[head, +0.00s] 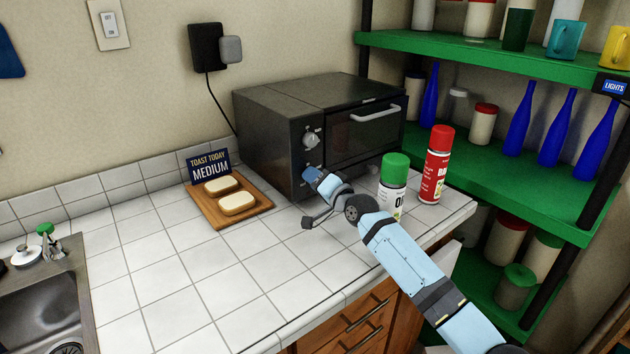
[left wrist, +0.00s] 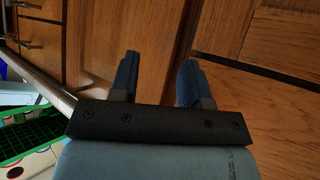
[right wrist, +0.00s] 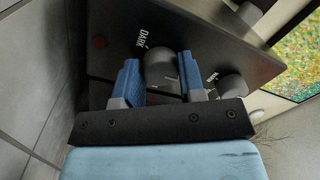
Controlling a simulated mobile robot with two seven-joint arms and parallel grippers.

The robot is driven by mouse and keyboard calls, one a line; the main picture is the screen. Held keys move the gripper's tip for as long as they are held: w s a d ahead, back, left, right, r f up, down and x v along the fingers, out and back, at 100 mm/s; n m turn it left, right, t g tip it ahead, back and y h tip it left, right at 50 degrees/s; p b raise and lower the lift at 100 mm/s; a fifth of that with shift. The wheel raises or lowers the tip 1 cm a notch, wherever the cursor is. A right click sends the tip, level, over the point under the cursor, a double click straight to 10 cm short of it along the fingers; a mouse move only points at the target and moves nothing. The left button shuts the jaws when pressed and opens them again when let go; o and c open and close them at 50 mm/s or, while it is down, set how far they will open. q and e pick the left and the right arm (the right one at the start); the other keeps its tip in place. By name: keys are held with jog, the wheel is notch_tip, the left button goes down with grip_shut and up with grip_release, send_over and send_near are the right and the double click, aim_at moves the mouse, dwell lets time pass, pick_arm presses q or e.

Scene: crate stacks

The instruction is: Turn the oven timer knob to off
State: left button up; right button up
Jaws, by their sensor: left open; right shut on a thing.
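The dark toaster oven (head: 275,135) stands on the tiled counter, its door closed. One round grey knob (head: 310,141) shows high on its front panel. My right gripper (head: 314,177) is at the panel's lower part, hiding what it holds. In the right wrist view, my right gripper (right wrist: 160,75) is shut on a grey knob (right wrist: 160,61) beside the word DARK. I cannot read which is the timer. My left gripper (left wrist: 158,80) is open and empty before wooden cabinet fronts.
A green-capped can (head: 395,172) and a red can (head: 437,165) stand right of my right gripper. A board (head: 213,213) with two bread slices and a "Toast today medium" sign (head: 209,167) are left of the oven. Green shelves (head: 500,175) stand at right.

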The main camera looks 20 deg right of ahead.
pick_arm(q)
jog(key=shift+s+f, duration=0.1)
jog(key=shift+f, duration=0.1)
pick_arm(e)
jog(key=shift+r, duration=0.2)
jog(key=o, duration=0.9)
jog(key=shift+f, duration=0.1)
pick_arm(q)
jog(key=shift+a, duration=0.15)
pick_arm(e)
jog(key=shift+s+d, duration=0.1)
jog(key=shift+s, duration=0.05)
jog(key=p+v, duration=0.1)
jog(key=v, duration=1.1)
jog(key=shift+s+d+f, duration=0.1)
jog(key=shift+s, duration=0.1)
jog(key=shift+s+d, duration=0.2)
jog(key=shift+s, duration=0.25)
pick_arm(q)
jog(key=shift+r, duration=0.2)
